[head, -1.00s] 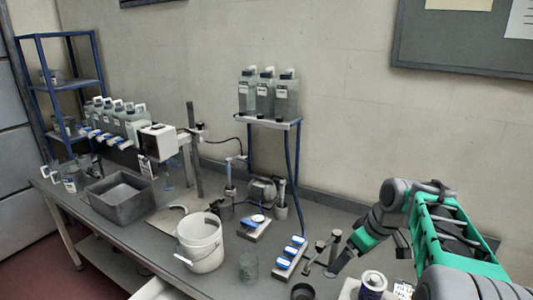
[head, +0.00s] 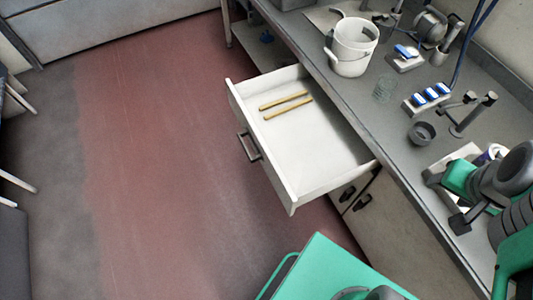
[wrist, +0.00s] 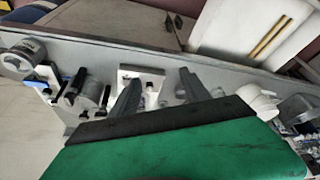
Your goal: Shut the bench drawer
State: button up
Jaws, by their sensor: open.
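The bench drawer (head: 315,150) is white and stands pulled far out from the bench front, over the red floor. Its dark handle (head: 249,147) is on the front panel, facing left in the head view. Two thin yellow sticks (head: 286,106) lie inside. In the wrist view part of the drawer (wrist: 226,28) shows at the upper right, its handle not visible. My gripper (head: 446,200) is at the right of the head view, over the bench edge, apart from the drawer. Its two fingers (wrist: 160,90) are spread with nothing held between them.
The bench top (head: 345,98) holds a white bucket (head: 352,50), a dark round cup (head: 422,132), a blue-topped block (head: 427,99) and a small stand (head: 470,112). Cabinet doors with dark handles (head: 362,203) are below. The red floor (head: 165,160) left of the drawer is clear.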

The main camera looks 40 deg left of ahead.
aim_at(311, 150)
jog(key=z, duration=0.4)
jog(key=k, duration=0.85)
jog(key=u, duration=0.9)
jog(key=i, duration=0.95)
jog(key=u, duration=2.35)
jog(key=i, duration=0.15)
jog(key=u, duration=0.7)
